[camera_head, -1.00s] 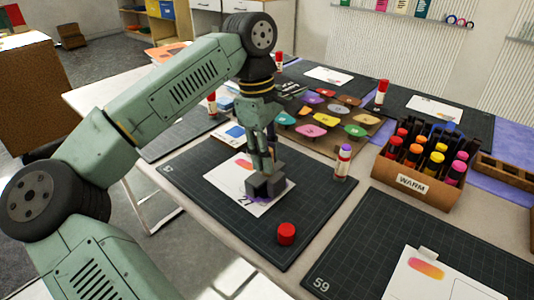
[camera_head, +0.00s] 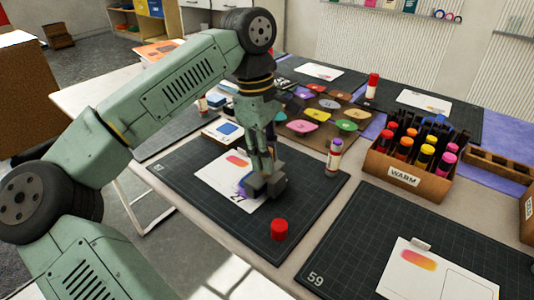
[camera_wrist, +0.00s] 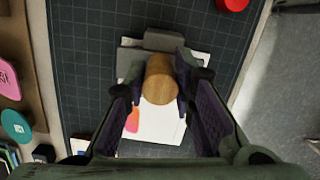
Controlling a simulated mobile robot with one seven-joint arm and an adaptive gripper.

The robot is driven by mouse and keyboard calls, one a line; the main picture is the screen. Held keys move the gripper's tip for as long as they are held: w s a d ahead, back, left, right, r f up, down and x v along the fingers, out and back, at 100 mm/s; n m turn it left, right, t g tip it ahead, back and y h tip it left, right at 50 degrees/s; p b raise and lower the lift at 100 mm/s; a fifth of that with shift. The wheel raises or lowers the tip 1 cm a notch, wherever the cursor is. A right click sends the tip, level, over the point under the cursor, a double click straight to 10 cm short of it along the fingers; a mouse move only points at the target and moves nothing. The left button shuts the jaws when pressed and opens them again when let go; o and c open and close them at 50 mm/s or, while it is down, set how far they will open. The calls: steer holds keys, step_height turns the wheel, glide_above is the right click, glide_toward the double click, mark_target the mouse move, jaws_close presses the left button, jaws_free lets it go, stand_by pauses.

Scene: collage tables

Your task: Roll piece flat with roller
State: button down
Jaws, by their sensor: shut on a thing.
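My gripper (camera_wrist: 160,85) is shut on the wooden handle of a roller (camera_wrist: 161,80). The handle points up between the fingers. Grey parts of the roller (camera_wrist: 163,40) lie beyond it over the white card. In the head view my gripper (camera_head: 266,165) is low over the right part of the white card (camera_head: 217,180), with the grey roller (camera_head: 265,187) at or just above it. A blue-purple piece (camera_head: 243,182) shows partly beside the roller; the rest is hidden. A pink-orange piece (camera_head: 238,160) lies on the card and shows in the wrist view (camera_wrist: 132,120).
The card lies on a dark cutting mat (camera_head: 190,161). A marker box labelled WARM (camera_head: 404,175) and a tray of coloured pieces (camera_head: 313,137) stand beyond.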

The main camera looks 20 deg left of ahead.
steer(key=shift+w+a+p, duration=0.2)
steer(key=shift+w+a, duration=0.1)
steer(key=shift+a, duration=0.5)
steer(key=shift+w+a+p, duration=0.2)
steer(key=shift+w+a, duration=0.05)
steer(key=shift+a, duration=0.6)
steer(key=shift+w+a, duration=0.3)
steer(key=shift+a, duration=0.4)
steer(key=shift+s+d, duration=0.25)
steer(key=shift+d, duration=0.45)
steer(key=shift+s+d, duration=0.25)
steer(key=shift+d, duration=0.45)
steer(key=shift+r, duration=0.1)
step_height(320, 180, up, 7)
steer(key=p, duration=0.5)
